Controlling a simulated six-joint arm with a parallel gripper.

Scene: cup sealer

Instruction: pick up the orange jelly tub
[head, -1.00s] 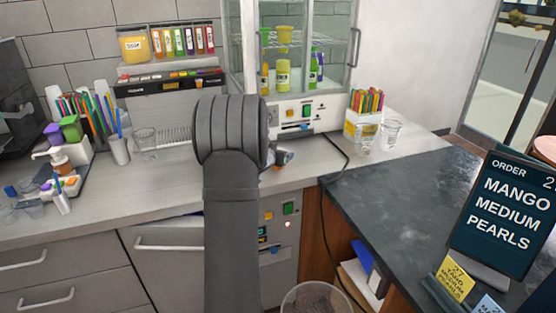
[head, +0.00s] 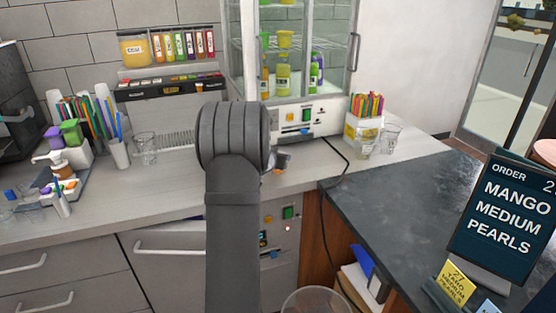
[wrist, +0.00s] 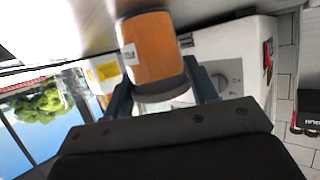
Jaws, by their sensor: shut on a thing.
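In the head view my own arm hides most of the gripper and tub. Only a small dark part of my gripper (head: 283,161) shows to the right of the arm, low over the counter in front of the glass-fronted machine. I cannot tell from these views whether the tub touches the counter.
The glass-fronted machine (head: 300,117) stands behind my gripper, with a black cable running right. A straw holder (head: 362,133) and clear cups (head: 391,139) stand to the right. The dark counter (head: 400,205) is largely bare.

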